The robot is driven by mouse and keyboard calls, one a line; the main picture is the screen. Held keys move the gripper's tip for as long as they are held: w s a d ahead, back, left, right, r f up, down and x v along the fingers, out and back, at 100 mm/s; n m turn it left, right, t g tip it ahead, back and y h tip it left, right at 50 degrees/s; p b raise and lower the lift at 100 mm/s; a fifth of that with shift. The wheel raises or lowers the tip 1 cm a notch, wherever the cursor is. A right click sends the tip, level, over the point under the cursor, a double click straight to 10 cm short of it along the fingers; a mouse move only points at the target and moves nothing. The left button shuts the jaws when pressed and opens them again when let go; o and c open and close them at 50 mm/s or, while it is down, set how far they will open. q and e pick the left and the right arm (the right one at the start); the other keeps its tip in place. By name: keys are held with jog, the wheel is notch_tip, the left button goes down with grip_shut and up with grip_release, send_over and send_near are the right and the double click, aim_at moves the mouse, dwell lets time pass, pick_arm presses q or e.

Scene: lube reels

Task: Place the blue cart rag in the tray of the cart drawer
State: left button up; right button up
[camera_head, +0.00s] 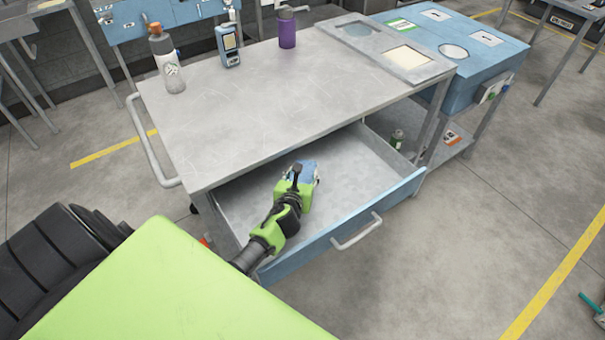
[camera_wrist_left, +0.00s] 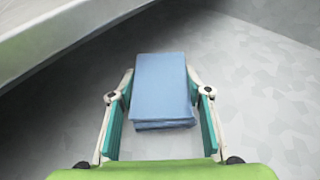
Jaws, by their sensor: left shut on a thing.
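The blue cart rag (camera_wrist_left: 162,85) is a folded blue block between the two fingers of my left gripper (camera_wrist_left: 161,105) in the left wrist view. The fingers are shut on its sides. In the head view the left gripper (camera_head: 303,170) is inside the open cart drawer (camera_head: 352,150), and part of the rag (camera_head: 307,168) shows beyond it. The drawer's grey tray floor lies below the rag. I cannot tell whether the rag touches it. My right gripper is not in view.
The grey cart top (camera_head: 270,100) overhangs the drawer's back. The drawer front has a handle (camera_head: 357,232). The drawer's right part is empty.

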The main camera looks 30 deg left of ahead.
pick_arm(q)
jog(key=shift+f, duration=0.2)
jog(key=o, duration=1.1)
jog(key=shift+r, duration=0.1)
jog(key=shift+r, duration=0.25)
jog(key=v, duration=1.2)
jog(key=shift+f+p, duration=0.15)
jog(key=shift+p, duration=0.25)
